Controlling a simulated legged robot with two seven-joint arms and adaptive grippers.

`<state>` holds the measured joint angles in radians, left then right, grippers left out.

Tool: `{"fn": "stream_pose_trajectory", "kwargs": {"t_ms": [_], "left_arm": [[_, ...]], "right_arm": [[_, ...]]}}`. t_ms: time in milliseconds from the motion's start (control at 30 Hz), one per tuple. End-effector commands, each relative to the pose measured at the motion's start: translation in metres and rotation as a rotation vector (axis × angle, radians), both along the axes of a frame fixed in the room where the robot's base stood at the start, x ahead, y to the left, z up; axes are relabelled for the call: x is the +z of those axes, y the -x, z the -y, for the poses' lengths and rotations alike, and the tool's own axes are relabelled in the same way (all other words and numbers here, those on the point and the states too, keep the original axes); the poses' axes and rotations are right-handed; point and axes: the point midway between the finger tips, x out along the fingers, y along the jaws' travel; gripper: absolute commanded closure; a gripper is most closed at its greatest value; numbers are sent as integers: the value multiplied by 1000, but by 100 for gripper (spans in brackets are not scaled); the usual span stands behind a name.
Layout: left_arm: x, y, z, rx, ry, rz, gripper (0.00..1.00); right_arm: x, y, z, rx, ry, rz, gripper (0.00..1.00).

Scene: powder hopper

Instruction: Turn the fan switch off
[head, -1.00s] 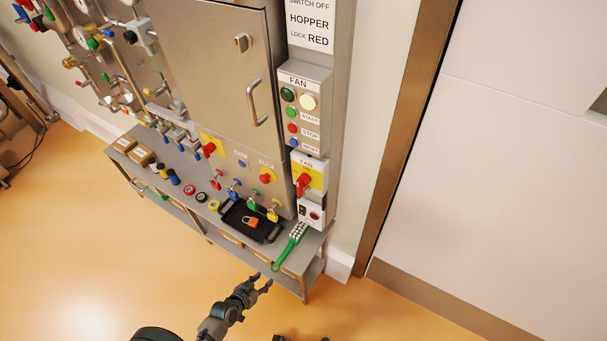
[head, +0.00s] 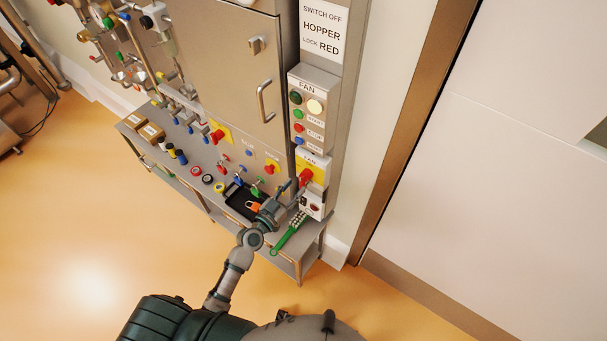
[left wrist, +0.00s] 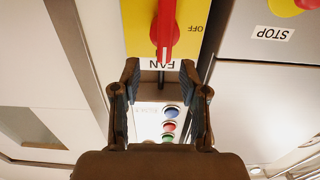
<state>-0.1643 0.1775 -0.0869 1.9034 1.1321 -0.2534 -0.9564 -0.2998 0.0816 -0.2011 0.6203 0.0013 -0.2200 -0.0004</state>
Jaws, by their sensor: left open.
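The fan switch is a red rotary handle (head: 305,177) on a yellow plate (head: 319,172) below the grey fan button box. In the left wrist view, which is upside down, the red handle (left wrist: 164,32) runs along the picture's vertical, and "OFF" is printed to its right on the yellow plate (left wrist: 190,40). My left gripper (head: 290,188) is just left of the handle in the head view. In the left wrist view its open, empty fingers (left wrist: 161,82) are spread below the handle's tip in the picture, apart from it. My right gripper is out of view.
The fan button box (head: 309,108) is above the switch. A small grey box (head: 312,204) hangs just below it. The bench (head: 285,262) holds a black tray (head: 236,206), an orange padlock (head: 253,205) and a green-handled hasp (head: 286,236).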

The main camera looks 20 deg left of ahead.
Motion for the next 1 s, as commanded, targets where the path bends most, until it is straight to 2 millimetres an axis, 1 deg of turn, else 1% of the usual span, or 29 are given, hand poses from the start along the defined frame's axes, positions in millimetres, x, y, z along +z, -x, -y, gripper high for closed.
{"fn": "stream_pose_trajectory", "kwargs": {"t_ms": [33, 100, 200, 300, 467, 700, 767, 800, 867, 900, 1000], "left_arm": [[3, -12, 4, 1, 4, 2, 56], [2, -24, 8, 1, 5, 0, 56], [1, -39, 13, 1, 3, 0, 56], [0, -49, 17, 1, 3, 0, 56], [-1, -56, 20, 0, 1, -1, 56], [-1, -56, 20, 0, 1, -1, 56], [-1, -56, 20, 0, 1, -1, 71], [-1, -56, 20, 0, 1, -1, 81], [-1, -56, 20, 0, 1, -1, 96], [-1, -56, 20, 0, 1, -1, 98], [-1, -56, 21, -1, 2, -2, 98]], "right_arm": [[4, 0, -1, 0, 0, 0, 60], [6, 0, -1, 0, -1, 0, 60], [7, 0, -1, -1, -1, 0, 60], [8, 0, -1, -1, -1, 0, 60], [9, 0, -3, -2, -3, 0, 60], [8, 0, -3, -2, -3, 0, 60], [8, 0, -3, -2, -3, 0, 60], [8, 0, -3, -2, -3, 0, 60], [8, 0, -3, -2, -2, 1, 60], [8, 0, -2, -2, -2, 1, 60], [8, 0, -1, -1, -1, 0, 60]]}}
